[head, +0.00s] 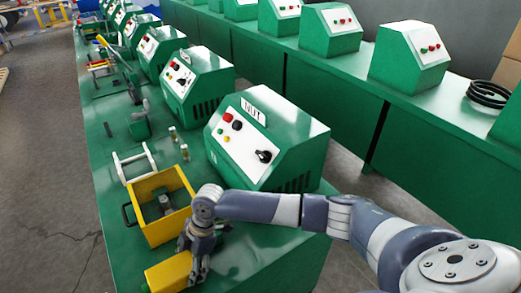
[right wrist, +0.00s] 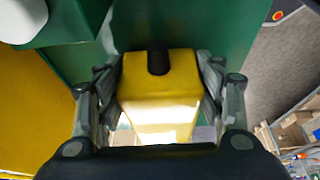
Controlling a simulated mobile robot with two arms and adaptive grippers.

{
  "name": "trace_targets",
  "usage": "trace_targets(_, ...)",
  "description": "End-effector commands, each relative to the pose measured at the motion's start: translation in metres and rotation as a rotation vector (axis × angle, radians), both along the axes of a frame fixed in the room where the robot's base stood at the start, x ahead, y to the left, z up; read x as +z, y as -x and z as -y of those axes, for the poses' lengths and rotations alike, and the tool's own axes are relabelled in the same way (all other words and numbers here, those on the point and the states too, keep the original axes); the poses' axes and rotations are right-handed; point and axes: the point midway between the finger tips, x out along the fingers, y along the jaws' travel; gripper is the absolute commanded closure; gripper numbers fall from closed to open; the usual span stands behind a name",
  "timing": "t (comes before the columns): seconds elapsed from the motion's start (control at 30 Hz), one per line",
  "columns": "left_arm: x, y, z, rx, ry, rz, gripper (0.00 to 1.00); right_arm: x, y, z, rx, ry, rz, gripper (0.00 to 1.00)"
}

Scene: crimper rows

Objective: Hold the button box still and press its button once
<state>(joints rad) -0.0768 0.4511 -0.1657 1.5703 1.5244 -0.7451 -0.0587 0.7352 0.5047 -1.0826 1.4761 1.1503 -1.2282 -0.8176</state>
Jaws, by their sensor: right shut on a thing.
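The button box, a small yellow block (head: 168,274), lies on the green bench top at the bottom of the head view. A small green bit shows at its left end, cut close to the picture edge; I cannot tell if it is the button. My right gripper (head: 198,268) is shut on the box's right end. In the right wrist view, the yellow box (right wrist: 160,103) sits between the fingers (right wrist: 160,85), with a dark stub (right wrist: 158,62) on its far end. My left gripper is in neither view.
An open yellow bin (head: 172,232) stands just behind the box. A green machine (head: 268,140) with a "NUT" label stands behind my right arm. White frame (head: 133,163) and small parts lie farther back. More green machines line both benches. Bare bench lies right of the gripper.

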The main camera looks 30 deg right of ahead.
Motion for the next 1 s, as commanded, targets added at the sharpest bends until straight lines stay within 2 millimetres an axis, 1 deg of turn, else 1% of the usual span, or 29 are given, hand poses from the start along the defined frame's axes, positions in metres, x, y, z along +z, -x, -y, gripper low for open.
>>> trace_targets(0.03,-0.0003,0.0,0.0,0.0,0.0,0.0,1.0,-0.0027,0.0016,0.0013,0.001,0.005,-0.004,0.66)
trace_targets(0.47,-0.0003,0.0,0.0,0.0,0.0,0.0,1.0,-0.0026,0.0015,0.0013,0.001,0.005,-0.004,0.66)
trace_targets(0.5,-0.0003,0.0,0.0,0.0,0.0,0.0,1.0,-0.0026,0.0015,0.0013,0.001,0.005,-0.004,0.35)
trace_targets(0.6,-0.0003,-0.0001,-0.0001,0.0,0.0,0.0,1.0,-0.0022,0.0013,0.0011,0.0,0.004,-0.003,0.14)
trace_targets(1.0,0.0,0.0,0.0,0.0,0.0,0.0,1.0,0.001,0.0,0.0008,0.0,0.001,0.0,0.14)
